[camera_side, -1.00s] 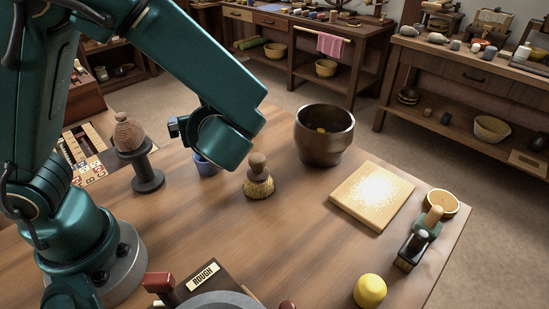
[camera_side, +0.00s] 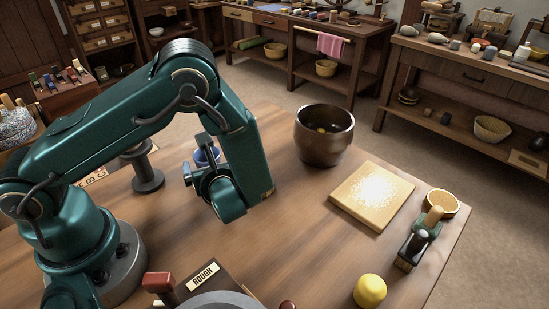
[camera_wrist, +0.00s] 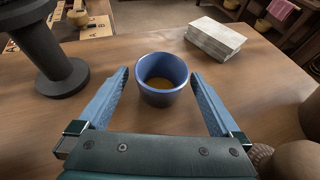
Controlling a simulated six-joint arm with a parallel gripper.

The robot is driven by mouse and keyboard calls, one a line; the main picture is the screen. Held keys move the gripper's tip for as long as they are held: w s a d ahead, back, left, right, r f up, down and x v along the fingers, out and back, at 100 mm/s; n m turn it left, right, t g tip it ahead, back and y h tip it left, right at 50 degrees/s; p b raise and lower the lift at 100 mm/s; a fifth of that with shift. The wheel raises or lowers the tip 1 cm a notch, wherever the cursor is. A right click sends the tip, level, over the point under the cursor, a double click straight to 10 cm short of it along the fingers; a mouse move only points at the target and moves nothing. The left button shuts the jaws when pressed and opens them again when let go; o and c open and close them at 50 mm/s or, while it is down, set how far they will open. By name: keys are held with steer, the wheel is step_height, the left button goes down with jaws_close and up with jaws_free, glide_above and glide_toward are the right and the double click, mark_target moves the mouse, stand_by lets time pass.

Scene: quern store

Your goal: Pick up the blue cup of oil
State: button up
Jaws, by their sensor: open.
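The blue cup (camera_wrist: 150,98) stands upright on the table in the wrist view, with amber oil (camera_wrist: 160,83) inside. My gripper (camera_wrist: 160,73) is open, one finger on each side of the cup. A gap shows between the cup and each finger, and the cup sits between the fingertips. In the side view the cup (camera_side: 208,154) is partly hidden behind my gripper (camera_side: 199,158).
A dark stand (camera_wrist: 62,78) is left of the cup; a pale block (camera_wrist: 215,38) lies behind it to the right. A brown rounded thing (camera_wrist: 292,160) is near my right finger. A brown bowl (camera_side: 322,145) and a wooden board (camera_side: 350,205) stand to the right.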

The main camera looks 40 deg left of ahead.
steer(key=shift+w+a+f, duration=0.2)
steer(key=shift+a, duration=0.35)
steer(key=shift+c, duration=0.3)
steer(key=c, duration=1.3)
